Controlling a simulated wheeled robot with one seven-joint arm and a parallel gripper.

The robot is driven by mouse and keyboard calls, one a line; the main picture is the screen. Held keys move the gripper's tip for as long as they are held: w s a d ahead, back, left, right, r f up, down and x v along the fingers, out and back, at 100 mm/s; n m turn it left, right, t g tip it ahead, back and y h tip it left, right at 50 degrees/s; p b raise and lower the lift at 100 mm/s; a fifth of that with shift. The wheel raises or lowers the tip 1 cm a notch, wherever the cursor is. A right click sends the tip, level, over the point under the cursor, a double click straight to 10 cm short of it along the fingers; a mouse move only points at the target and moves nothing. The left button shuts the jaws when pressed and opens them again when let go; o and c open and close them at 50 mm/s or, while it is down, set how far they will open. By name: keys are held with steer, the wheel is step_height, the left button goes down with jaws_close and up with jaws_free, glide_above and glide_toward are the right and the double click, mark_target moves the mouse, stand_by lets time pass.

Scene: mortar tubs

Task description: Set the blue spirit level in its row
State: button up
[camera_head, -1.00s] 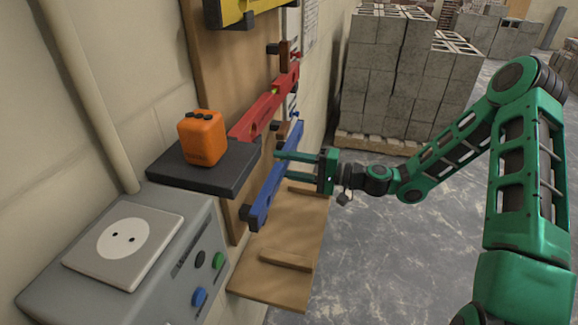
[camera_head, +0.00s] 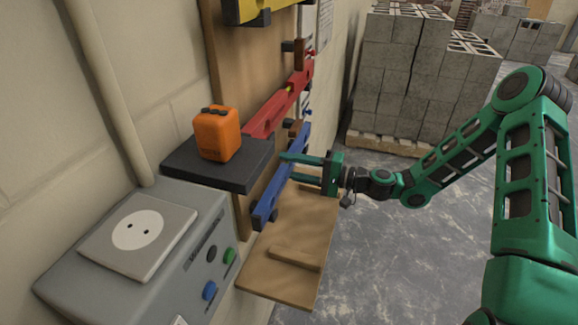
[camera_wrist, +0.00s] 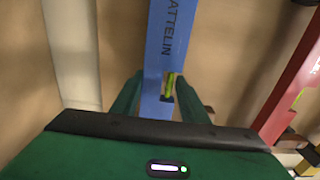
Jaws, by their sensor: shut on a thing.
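The blue spirit level (camera_head: 281,182) stands at a slant in the head view, close along the wooden wall board, below the red level. My gripper (camera_head: 289,166) comes from the right and is shut on the level near its middle. In the wrist view the level (camera_wrist: 170,40) runs up between the two fingers (camera_wrist: 158,98), with lettering and a yellow-green vial showing. Dark holders show by its lower end and near its top. I cannot tell whether the level rests on them.
A red level (camera_head: 280,105) hangs above, and a yellow one (camera_head: 250,10) higher up. A black shelf (camera_head: 185,165) with an orange box (camera_head: 217,133) juts out at left. A wooden ledge (camera_head: 285,240) lies below. Floor to the right is clear up to the grey blocks (camera_head: 410,90).

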steer(key=o, duration=1.2)
steer(key=v, duration=0.9)
stand_by(0.4)
